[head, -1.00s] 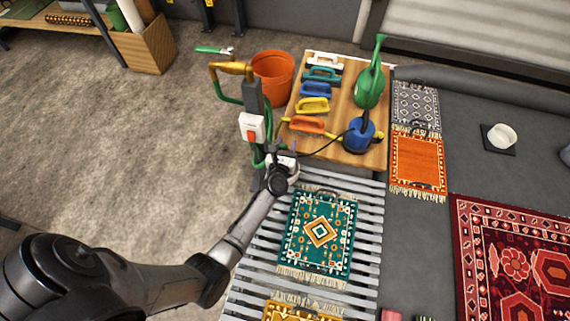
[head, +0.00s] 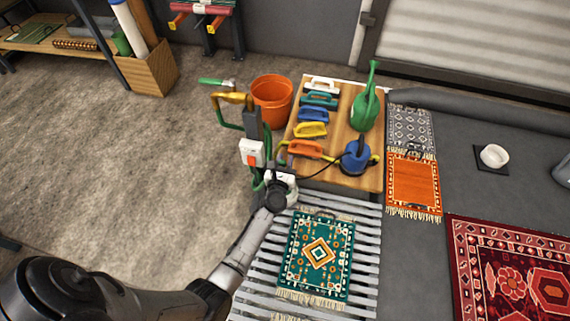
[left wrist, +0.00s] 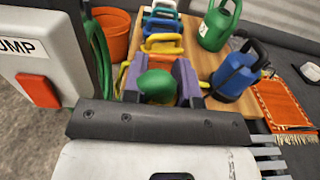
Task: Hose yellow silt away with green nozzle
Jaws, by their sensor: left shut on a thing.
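My left gripper (head: 284,180) is beside the pump post, above the upper end of the slatted rack. In the left wrist view its purple-padded fingers (left wrist: 158,78) are shut on a rounded green piece (left wrist: 156,86), which looks like the green nozzle. The rest of that piece is hidden behind the gripper body, and the head view does not show it clearly. A teal patterned rug (head: 318,254) lies flat on the slatted rack (head: 362,240), below the gripper in the picture. I cannot make out any yellow silt. My right gripper is not in view.
The pump box (head: 252,153) with its red switch stands close left of the gripper. An orange bucket (head: 272,98) is behind. A wooden table (head: 345,105) holds several coloured brushes, a green watering can (head: 366,108) and a blue pump-like device (head: 356,157).

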